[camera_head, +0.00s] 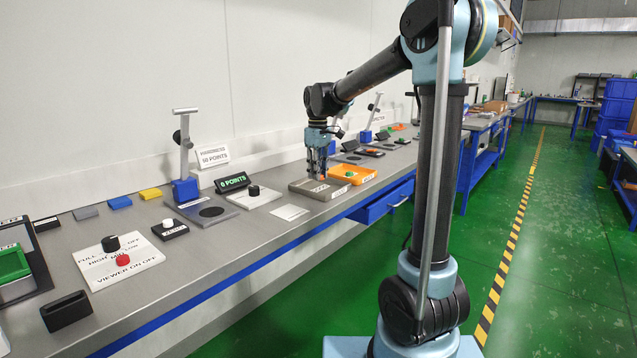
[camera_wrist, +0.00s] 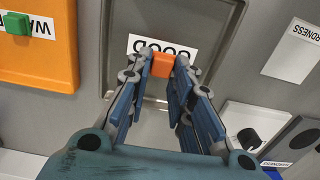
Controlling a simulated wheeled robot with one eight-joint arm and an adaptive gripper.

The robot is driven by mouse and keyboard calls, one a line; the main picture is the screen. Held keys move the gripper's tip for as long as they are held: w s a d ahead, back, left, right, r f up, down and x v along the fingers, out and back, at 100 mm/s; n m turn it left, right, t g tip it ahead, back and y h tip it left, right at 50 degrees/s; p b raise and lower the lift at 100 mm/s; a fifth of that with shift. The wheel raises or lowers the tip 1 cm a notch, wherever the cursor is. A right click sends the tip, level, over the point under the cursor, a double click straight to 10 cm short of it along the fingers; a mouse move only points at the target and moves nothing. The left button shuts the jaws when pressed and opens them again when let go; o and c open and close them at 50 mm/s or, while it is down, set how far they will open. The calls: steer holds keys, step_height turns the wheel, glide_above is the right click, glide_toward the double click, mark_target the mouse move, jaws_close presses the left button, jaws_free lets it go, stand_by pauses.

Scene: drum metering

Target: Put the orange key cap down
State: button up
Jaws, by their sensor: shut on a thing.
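The orange key cap (camera_wrist: 162,66) is between the fingertips of my gripper (camera_wrist: 163,70) in the wrist view. My gripper is shut on it. Behind the cap in that view is the grey tray (camera_wrist: 122,18) with a white label reading GOOD, which the cap and fingers partly cover. In the head view my gripper (camera_head: 318,174) points down over the grey tray (camera_head: 335,192) on the bench. I cannot tell whether the cap touches the tray floor.
An orange tray (camera_head: 366,176) stands beside the grey tray, and a green cap (camera_wrist: 16,23) lies in it on a label. On the other side are a white plate with a black knob (camera_head: 254,190) and a green-lettered display (camera_head: 232,182). A white card (camera_head: 290,212) lies near the bench edge.

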steer(key=shift+f, duration=1.65)
steer(key=shift+f, duration=0.1)
steer(key=o, duration=0.7)
